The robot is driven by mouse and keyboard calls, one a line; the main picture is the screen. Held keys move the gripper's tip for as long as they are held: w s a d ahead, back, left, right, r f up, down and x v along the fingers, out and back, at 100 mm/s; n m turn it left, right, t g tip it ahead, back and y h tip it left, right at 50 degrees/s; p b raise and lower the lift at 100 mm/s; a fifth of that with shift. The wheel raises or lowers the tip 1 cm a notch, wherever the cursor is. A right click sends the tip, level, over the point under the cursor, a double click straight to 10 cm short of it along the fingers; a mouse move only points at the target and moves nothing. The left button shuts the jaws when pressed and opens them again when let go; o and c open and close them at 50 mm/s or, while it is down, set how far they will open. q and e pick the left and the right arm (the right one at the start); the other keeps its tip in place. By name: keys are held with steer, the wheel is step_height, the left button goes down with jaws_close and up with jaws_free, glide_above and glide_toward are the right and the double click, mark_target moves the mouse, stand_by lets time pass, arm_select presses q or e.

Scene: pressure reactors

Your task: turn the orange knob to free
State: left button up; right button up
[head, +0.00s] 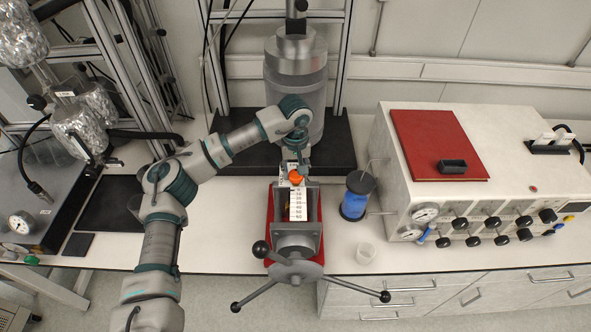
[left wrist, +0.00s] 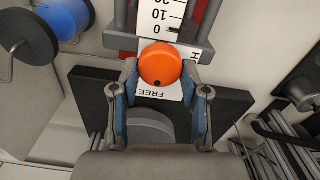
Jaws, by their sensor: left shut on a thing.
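The orange knob (head: 296,178) sits at the far end of a white scale on the grey vise-like device (head: 295,241). In the left wrist view the round knob (left wrist: 160,64) lies between my fingers. A small dark dot on it is on the side facing the printed word FREE. Another label, showing only the letter H, is partly hidden to its right. My left gripper (head: 304,163) reaches down from behind the device, and in the left wrist view it (left wrist: 159,72) is shut on the knob. My right gripper is not in view.
A grey cylinder (head: 296,85) rises behind. A white control box (head: 480,150) fills the right. Bare bench lies left of the device.

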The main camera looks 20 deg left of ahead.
mark_target(296, 173)
arm_select(q)
steer(key=shift+s+f, duration=0.15)
steer(key=o, duration=1.1)
steer(key=shift+o, duration=0.2)
steer(key=shift+d, duration=0.1)
step_height(296, 173, up, 12)
